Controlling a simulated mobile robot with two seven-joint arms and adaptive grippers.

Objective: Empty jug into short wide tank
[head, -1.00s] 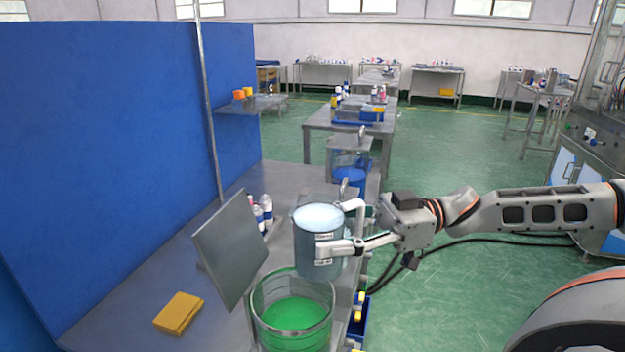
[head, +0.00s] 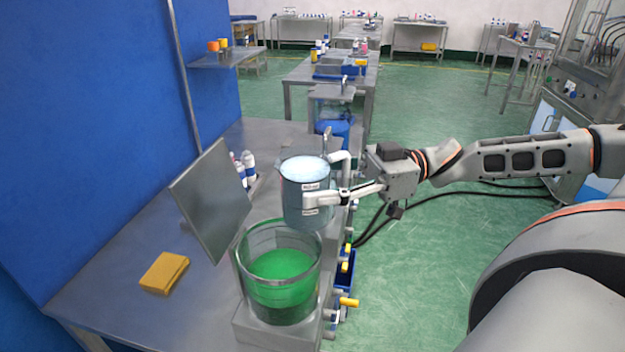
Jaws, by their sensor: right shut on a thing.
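The jug (head: 306,207) is a blue-grey cylinder with labels and pale liquid near its rim. My right gripper (head: 328,192) is shut on the jug and holds it upright, just behind and above the short wide tank. The tank (head: 279,240) is a clear round vessel with green liquid in its lower part, standing on a metal block at the bench's front edge. The jug's lower part is close to the tank's far rim; I cannot tell whether they touch. My left gripper is not in view.
A tilted metal panel (head: 212,200) stands left of the tank, with small bottles (head: 245,166) behind it. A yellow cloth (head: 164,272) lies on the metal bench (head: 120,255). Taps with yellow handles (head: 348,302) stick out at the bench's right edge.

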